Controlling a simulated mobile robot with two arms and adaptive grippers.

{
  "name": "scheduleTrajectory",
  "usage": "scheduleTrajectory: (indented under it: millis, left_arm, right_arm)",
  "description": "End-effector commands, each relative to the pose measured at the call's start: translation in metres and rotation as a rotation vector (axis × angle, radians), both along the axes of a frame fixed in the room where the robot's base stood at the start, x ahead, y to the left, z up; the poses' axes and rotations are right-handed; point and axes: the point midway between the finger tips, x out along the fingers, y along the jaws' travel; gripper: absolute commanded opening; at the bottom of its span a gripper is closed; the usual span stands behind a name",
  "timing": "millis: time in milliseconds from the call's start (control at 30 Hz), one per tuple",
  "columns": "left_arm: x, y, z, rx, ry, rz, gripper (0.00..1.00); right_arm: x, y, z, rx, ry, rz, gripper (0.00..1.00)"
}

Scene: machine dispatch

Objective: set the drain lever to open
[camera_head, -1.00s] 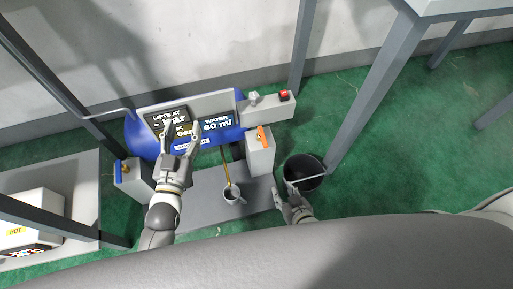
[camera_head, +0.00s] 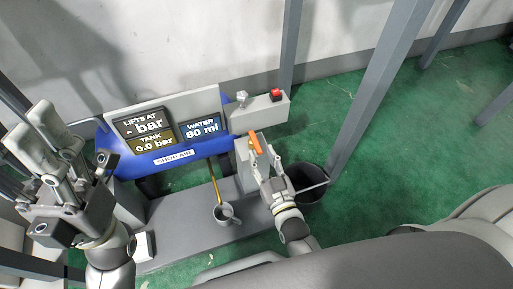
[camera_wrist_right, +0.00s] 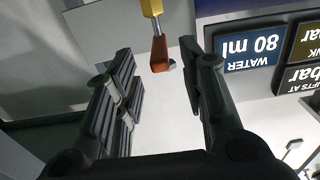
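The lever with an orange handle (camera_head: 255,143) stands on a grey box (camera_head: 242,152) right of the blue tank; I see no label on it. In the right wrist view the orange handle (camera_wrist_right: 159,54) with its yellow stem lies between my open fingers, with a gap on both sides. My right gripper (camera_head: 263,158) is at the lever, open and not clamped on it. My left gripper (camera_head: 32,120) is raised at the far left, away from the lever, with its fingers apart and empty.
The panel (camera_head: 151,131) reads tank 0.0 bar, water 80 ml. A grey box with a red button (camera_head: 276,95) and silver knob (camera_head: 241,97) is above the lever. A black bucket (camera_head: 310,184) is at right.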

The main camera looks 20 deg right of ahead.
Motion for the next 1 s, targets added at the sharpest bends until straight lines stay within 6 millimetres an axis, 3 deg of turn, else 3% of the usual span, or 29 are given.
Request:
scheduleTrajectory:
  millis: [100, 300, 667, 967, 1000]
  left_arm:
    - [0.002, -0.001, 0.001, 0.002, -0.028, 0.002, 0.51]
    - [0.004, -0.002, 0.006, 0.005, -0.053, 0.003, 0.51]
    - [0.005, -0.002, 0.008, 0.006, -0.06, 0.004, 0.51]
    - [0.004, -0.002, 0.008, 0.006, -0.06, 0.003, 0.51]
    - [0.004, -0.002, 0.008, 0.006, -0.06, 0.003, 0.51]
  right_arm:
    - [0.023, 0.001, -0.002, 0.001, -0.003, 0.0, 0.38]
    - [0.045, 0.002, -0.002, 0.001, 0.0, 0.0, 0.38]
    - [0.05, 0.002, -0.001, 0.0, 0.003, 0.001, 0.38]
    - [0.05, 0.002, -0.001, 0.0, 0.003, 0.001, 0.0]
    - [0.05, 0.002, -0.001, 0.0, 0.002, 0.001, 0.0]
